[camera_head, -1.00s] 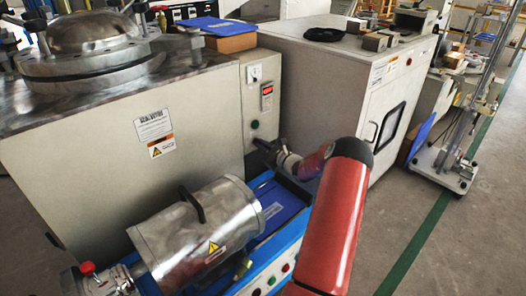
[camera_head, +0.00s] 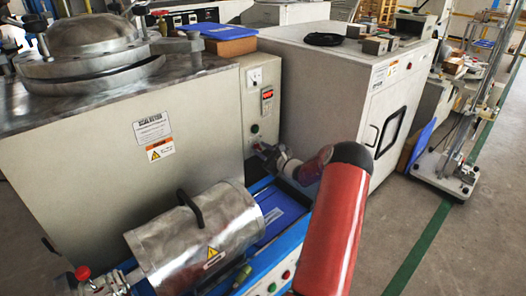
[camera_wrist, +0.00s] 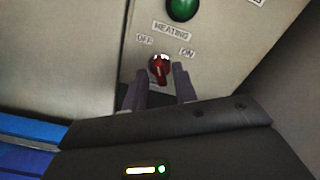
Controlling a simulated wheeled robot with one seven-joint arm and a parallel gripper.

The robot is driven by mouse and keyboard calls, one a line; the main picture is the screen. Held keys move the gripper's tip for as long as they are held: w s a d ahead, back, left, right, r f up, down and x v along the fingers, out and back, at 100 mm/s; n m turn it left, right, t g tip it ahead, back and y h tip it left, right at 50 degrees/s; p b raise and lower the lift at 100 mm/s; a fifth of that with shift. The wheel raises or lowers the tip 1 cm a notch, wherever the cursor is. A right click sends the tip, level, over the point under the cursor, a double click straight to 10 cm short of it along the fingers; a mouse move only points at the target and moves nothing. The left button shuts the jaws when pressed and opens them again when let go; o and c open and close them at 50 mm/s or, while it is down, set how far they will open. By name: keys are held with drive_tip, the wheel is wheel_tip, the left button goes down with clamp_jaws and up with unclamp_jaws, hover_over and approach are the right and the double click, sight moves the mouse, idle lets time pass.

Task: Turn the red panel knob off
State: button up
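The red panel knob (camera_wrist: 159,70) sits on the pale control panel (camera_wrist: 215,45) in the wrist view, below the word HEATING. OFF is printed to its upper left and ON to its upper right. Its pale mark points roughly up, and I cannot tell exactly which label it is set to. My gripper (camera_wrist: 161,80) is open, with one dark finger on each side of the knob's lower part. I cannot tell whether the fingers touch it. In the head view my gripper (camera_head: 261,150) is at the lower panel and hides the knob.
A green round button (camera_wrist: 183,8) is just above the knob. A pale cabinet (camera_head: 325,95) stands close on the right. Open floor (camera_head: 440,225) lies farther right.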

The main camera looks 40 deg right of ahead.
drive_tip(key=s, duration=0.7)
drive_tip(key=shift+s+d+p, duration=0.3)
drive_tip(key=shift+s+p, duration=0.05)
drive_tip(key=shift+r, duration=0.1)
idle(0.3)
